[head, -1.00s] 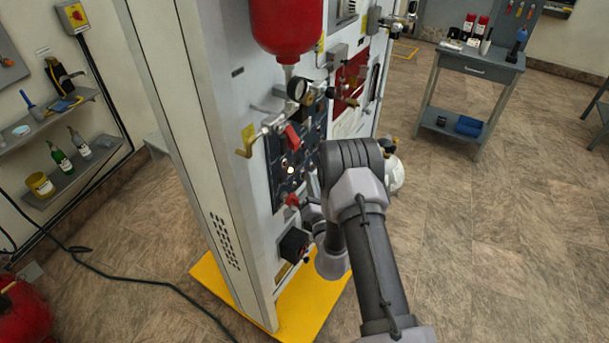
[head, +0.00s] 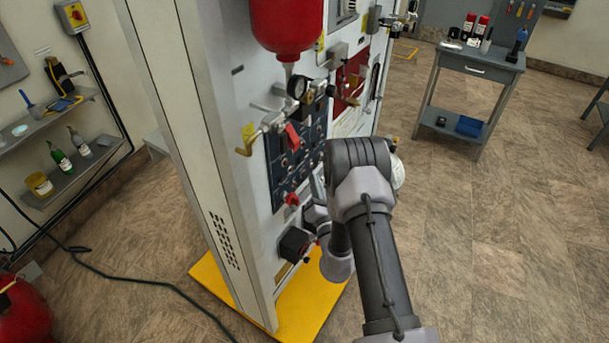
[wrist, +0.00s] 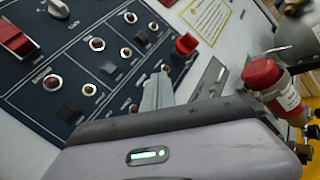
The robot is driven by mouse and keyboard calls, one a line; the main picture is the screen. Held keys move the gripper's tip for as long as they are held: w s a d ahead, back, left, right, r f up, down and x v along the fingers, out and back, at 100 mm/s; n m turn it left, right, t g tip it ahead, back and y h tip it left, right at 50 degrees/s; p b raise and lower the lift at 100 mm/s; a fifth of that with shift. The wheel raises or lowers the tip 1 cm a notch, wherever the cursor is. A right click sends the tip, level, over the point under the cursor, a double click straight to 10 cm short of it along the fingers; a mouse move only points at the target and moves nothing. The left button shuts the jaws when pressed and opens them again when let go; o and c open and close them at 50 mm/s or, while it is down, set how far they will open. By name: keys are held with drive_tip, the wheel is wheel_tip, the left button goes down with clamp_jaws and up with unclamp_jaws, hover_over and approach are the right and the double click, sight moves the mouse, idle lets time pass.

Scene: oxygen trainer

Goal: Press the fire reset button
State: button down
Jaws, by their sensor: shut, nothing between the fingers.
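The dark blue control panel (head: 284,172) is on the front of the tall white trainer cabinet. In the wrist view the panel (wrist: 78,85) fills the upper left, with red-capped switches, dark square buttons and small round lamps or buttons. The labels are too blurred to tell which is the fire reset button. My gripper (wrist: 158,92) shows as a pale shut finger pair, empty, in front of the panel's lower right part. I cannot tell whether the tips touch it. In the head view my gripper is mostly hidden by my arm.
A red knob (wrist: 186,45) is right of the fingers in the wrist view, and a red cylinder (wrist: 265,85) is farther right. A red tank (head: 287,28), a gauge (head: 297,88) and pipes project above the panel. Open floor lies right of my arm.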

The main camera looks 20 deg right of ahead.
drive_tip(key=s+d+b, duration=0.1)
drive_tip(key=s, duration=0.1)
drive_tip(key=s+d+b, duration=0.1)
drive_tip(key=s+d, duration=0.1)
idle(0.4)
idle(0.6)
